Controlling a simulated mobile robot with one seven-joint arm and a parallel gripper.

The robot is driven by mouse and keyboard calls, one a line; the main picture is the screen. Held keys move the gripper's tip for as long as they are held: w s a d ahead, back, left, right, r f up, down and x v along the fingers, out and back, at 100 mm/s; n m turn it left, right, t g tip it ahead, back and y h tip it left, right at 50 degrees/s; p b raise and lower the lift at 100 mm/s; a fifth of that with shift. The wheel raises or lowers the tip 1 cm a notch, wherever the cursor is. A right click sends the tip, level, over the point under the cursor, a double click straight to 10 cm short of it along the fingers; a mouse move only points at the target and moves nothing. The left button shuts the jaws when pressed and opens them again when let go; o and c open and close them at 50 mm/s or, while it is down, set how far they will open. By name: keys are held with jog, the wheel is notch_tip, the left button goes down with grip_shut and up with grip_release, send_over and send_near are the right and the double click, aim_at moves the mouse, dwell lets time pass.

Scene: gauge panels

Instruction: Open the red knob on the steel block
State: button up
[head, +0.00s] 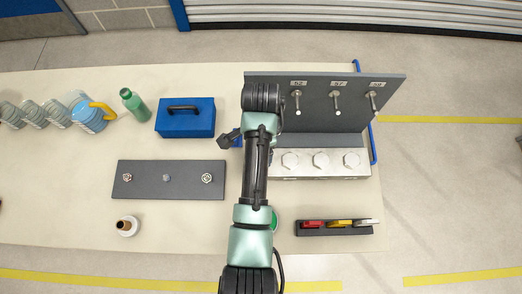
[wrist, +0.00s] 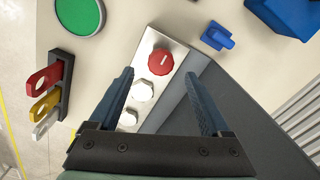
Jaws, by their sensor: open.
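In the wrist view a round red knob (wrist: 160,62) with a small white mark sits at the end of the steel block (wrist: 178,50). White knobs (wrist: 143,90) follow it along the block. My gripper (wrist: 160,76) is open, with one blue-grey finger on each side of the picture. The red knob shows between and just beyond the fingertips, with nothing held. In the head view the steel block (head: 320,173) shows three white knobs, and my arm hides the red one. The fingers cannot be made out clearly there.
A dark upright panel (head: 350,120) with three levers stands behind the block. A blue handle-like piece (wrist: 217,38) lies near the red knob. A green disc (wrist: 80,14) and a rack of coloured tags (head: 338,230) are in front. A blue toolbox (head: 187,122) stands left.

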notch_tip(320, 180, down, 5)
jog(key=shift+r, duration=0.1)
jog(key=shift+w, duration=0.1)
grip_shut()
dwell(0.5)
